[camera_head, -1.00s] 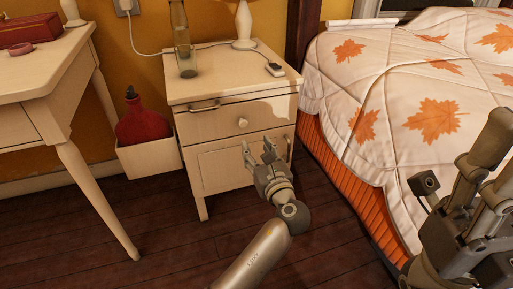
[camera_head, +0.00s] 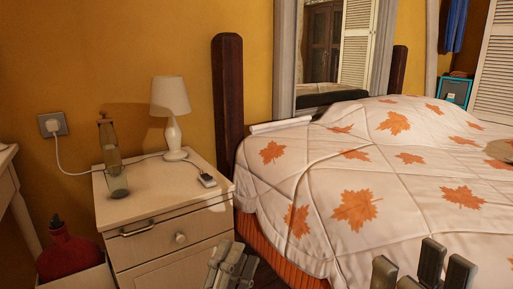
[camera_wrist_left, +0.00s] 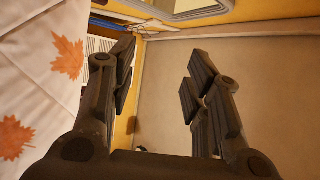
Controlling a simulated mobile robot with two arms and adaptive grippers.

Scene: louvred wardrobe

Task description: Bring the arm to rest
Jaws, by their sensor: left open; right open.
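My left gripper (camera_head: 230,266) shows at the bottom edge of the head view, in front of the nightstand's right side. In the left wrist view its two fingers (camera_wrist_left: 158,85) stand wide apart with nothing between them. My right gripper (camera_head: 422,270) shows at the bottom right of the head view, in front of the bed. Its fingers are apart and I see nothing held. Most of both arms is out of the head view.
A nightstand (camera_head: 150,255) carries a lamp (camera_head: 172,115), a glass bottle (camera_head: 112,160) and a small dark device (camera_head: 207,180). A bed with a leaf-patterned quilt (camera_head: 330,245) fills the right. A red bottle (camera_head: 68,258) stands in a box at the lower left.

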